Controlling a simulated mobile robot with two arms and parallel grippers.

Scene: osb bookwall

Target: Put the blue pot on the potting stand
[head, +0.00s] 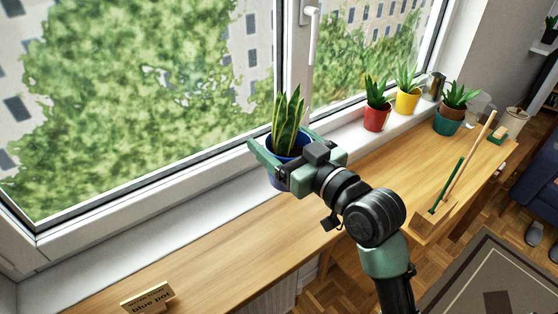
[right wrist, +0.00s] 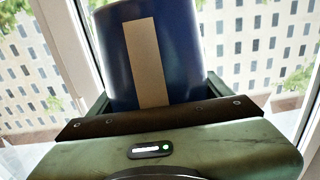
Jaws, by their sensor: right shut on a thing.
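The blue pot (head: 287,145) holds an upright plant with tall, yellow-edged green leaves. My right gripper (head: 284,158) is shut on the pot, with its green fingers on either side, in front of the window. In the right wrist view the blue pot (right wrist: 186,50) stands between the fingers, with a beige strip down its side. Below runs a long wooden top (head: 225,255); I cannot tell for sure whether it is the potting stand. A small wooden sign (head: 148,298) reading "blue pot" stands on it at the lower left. My left gripper is not in view.
A red pot (head: 376,118) and a yellow pot (head: 407,100) with plants stand on the white sill at right. The left stretch of wood is mostly clear.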

